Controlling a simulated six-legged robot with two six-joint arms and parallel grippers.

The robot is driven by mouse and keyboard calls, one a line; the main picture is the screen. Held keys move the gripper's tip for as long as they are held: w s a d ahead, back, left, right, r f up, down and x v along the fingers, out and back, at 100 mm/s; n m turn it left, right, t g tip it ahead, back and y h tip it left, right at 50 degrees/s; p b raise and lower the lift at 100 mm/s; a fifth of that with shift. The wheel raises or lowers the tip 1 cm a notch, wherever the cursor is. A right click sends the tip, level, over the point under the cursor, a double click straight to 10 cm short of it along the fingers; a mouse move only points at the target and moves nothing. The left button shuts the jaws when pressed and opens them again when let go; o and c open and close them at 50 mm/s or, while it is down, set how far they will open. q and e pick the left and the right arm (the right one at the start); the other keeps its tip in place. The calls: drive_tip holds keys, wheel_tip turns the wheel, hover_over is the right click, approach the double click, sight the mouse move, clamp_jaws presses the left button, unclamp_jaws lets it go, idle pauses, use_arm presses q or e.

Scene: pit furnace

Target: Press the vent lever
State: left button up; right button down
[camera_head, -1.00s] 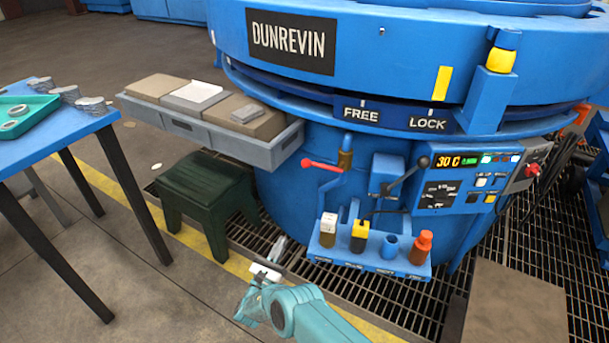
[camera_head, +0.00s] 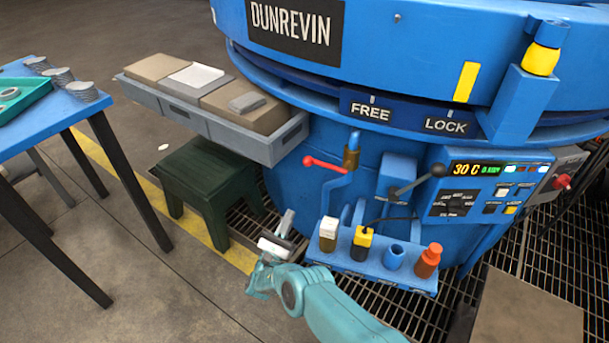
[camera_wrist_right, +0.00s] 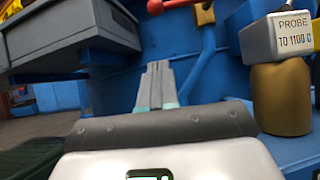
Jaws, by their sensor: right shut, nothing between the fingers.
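Two levers show on the front of the blue furnace, and I can read no vent label on either. One is a red-handled lever (camera_head: 326,165) by a brass valve; its red end also shows in the right wrist view (camera_wrist_right: 170,5). The other is a black-knobbed lever (camera_head: 418,181) on a blue box to the right. My right gripper (camera_head: 287,221) is shut and empty, below and left of the red lever, apart from it. My left gripper is out of view.
A blue rack (camera_head: 365,262) with several holders stands right of my gripper; its probe block (camera_wrist_right: 290,35) is close. A grey tray shelf (camera_head: 245,146) juts out at left, above a dark green stool (camera_head: 205,180). A blue table (camera_head: 80,113) stands further left.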

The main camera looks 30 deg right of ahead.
drive_tip(key=s+a+r+b+x, duration=0.1)
drive_tip(key=b+x, duration=0.4)
drive_tip(key=x, duration=0.7)
drive_tip(key=shift+r+b, duration=0.3)
drive_tip(key=shift+r, duration=0.65)
drive_tip(key=shift+w, duration=0.15)
